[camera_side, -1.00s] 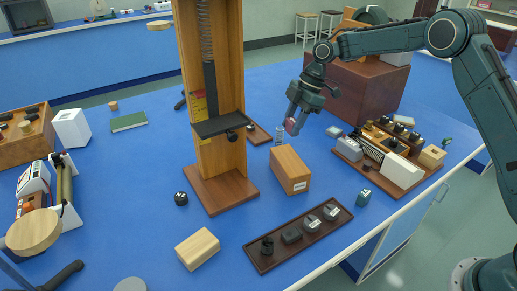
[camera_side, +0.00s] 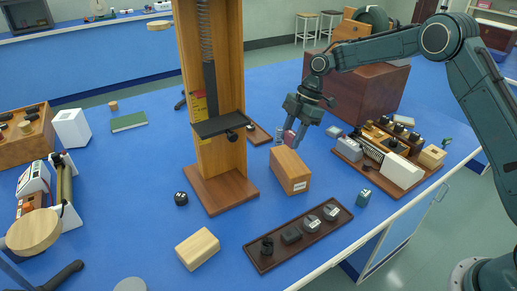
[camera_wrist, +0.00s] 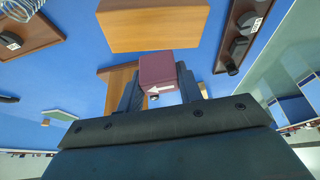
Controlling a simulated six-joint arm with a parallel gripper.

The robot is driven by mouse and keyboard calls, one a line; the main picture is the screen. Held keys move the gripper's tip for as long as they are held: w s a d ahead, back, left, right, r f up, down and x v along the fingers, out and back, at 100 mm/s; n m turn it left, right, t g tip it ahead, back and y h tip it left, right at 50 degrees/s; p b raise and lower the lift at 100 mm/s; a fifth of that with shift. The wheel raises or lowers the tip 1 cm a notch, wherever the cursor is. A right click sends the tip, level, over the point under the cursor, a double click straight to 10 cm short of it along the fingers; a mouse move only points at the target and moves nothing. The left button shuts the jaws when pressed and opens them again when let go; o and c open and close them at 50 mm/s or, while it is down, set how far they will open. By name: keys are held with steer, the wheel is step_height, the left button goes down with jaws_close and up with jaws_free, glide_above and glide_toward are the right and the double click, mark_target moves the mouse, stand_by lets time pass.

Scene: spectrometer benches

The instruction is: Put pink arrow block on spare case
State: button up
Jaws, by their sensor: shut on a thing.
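The pink arrow block (camera_side: 289,137) is dark pink with a white arrow, seen clearly in the wrist view (camera_wrist: 158,72). My gripper (camera_side: 293,133) is shut on it; the two dark fingers flank the block in the wrist view (camera_wrist: 160,92). The likely spare case is a light wooden box (camera_side: 288,172) with a small white label on its near end. In the side view the block is at the far end of its top, and I cannot tell whether they touch. The wrist view shows two wooden surfaces near the block, and which is the case is unclear.
A tall wooden stand (camera_side: 222,190) is left of the case. A dark tray of weights (camera_side: 262,262) lies in front. A loaded board (camera_side: 428,178) is at right, with a teal block (camera_side: 363,198) nearby.

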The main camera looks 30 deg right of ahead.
mark_target(290, 159)
steer(key=shift+f, duration=2.45)
steer(key=shift+f, duration=0.2)
steer(key=o, duration=1)
steer(key=shift+r, duration=0.15)
steer(key=v, duration=1.2)
steer(key=shift+d, duration=0.1)
steer(key=shift+r, duration=0.1)
